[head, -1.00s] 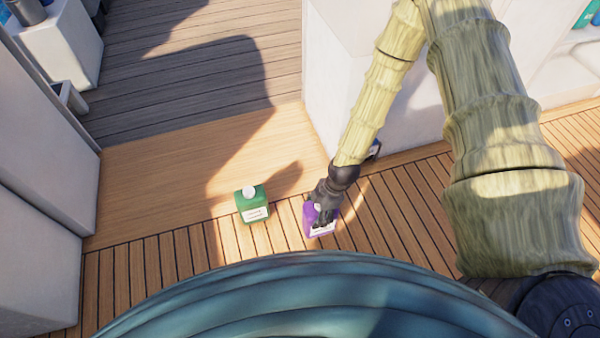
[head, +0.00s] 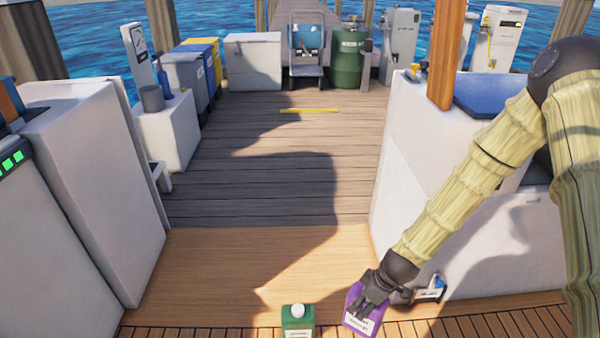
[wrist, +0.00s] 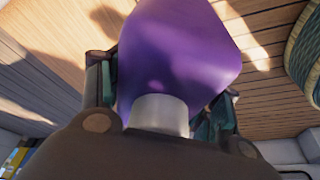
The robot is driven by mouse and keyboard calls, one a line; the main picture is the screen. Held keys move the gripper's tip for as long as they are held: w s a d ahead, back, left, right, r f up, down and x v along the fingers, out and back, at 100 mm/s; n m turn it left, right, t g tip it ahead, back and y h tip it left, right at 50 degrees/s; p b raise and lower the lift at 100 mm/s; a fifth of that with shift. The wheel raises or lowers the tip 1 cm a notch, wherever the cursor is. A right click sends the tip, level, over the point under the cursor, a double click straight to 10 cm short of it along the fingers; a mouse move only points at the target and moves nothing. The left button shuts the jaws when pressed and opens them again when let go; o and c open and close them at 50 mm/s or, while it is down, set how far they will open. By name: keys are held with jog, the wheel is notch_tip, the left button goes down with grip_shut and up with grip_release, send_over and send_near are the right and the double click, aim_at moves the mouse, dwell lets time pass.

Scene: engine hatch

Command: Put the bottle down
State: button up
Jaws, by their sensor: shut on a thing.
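My gripper (head: 372,294) is shut on a purple bottle (head: 363,316) with a white label, low over the wooden deck in the head view. The bottle looks slightly tilted there, and I cannot tell whether its base touches the deck. In the wrist view the purple bottle (wrist: 180,50) fills the space between the fingers of my gripper (wrist: 162,108), its grey cap towards the palm. A green bottle (head: 298,322) with a white cap stands on the deck just left of the purple one, apart from it.
A white cabinet (head: 95,150) stands at left and a white counter (head: 420,170) at right, close to my arm. A small labelled item (head: 431,290) is by the counter's foot. The deck (head: 270,190) between them is open, with bins and equipment along the far edge.

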jog(key=w+r+m, duration=0.1)
jog(key=r, duration=0.2)
jog(key=w+r+m, duration=0.1)
jog(key=r+m, duration=0.1)
jog(key=r, duration=0.1)
jog(key=w+r+m+t+h, duration=0.1)
jog(key=r+m, duration=0.1)
jog(key=r, duration=0.2)
jog(key=shift+w, duration=0.2)
jog(key=s+r+m+h+p, duration=0.1)
jog(key=s+r+m+p, duration=0.1)
jog(key=r+p, duration=1.4)
jog(key=s+r+m+p, duration=0.1)
jog(key=r+m+p, duration=0.3)
jog(key=r+p, duration=1.2)
jog(key=p, duration=0.4)
jog(key=shift+s+a+r+h+p, duration=0.2)
jog(key=shift+s+r+h+p, duration=0.1)
jog(key=shift+s+h+p, duration=0.1)
jog(key=shift+w, duration=0.1)
